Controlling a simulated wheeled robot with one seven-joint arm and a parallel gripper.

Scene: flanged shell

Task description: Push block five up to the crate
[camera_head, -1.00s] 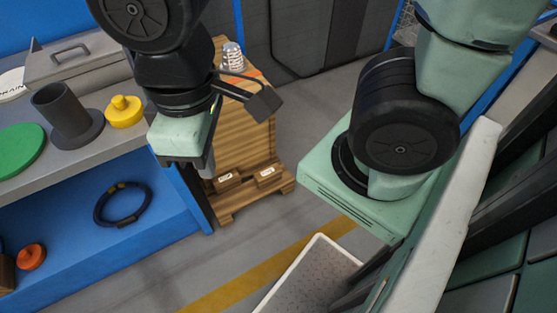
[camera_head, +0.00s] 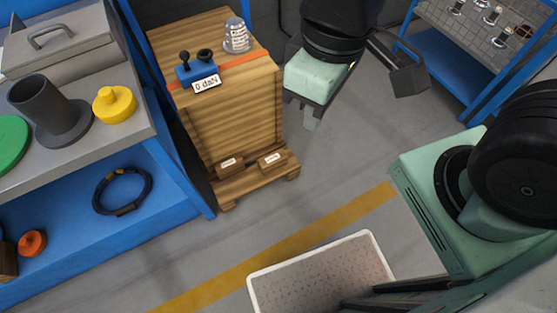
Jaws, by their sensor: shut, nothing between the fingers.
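The wooden crate (camera_head: 233,121) stands on the floor on a low pallet-like base (camera_head: 257,187), with an orange band across its top. Two small wooden blocks with white labels, a left one (camera_head: 230,165) and a right one (camera_head: 272,162), sit at its foot on the base's front edge. The labels are too small to read, so I cannot tell which is block five. My gripper (camera_head: 310,120) is shut and empty, pointing down to the right of the crate, apart from it and above the blocks' level.
A blue device with a "0 daN" tag (camera_head: 206,84) and a clear ribbed piece (camera_head: 237,36) stand on the crate. A blue-framed bench (camera_head: 165,195) is at left, a white-rimmed tray (camera_head: 320,275) at bottom. Grey floor (camera_head: 345,160) is clear right of the crate.

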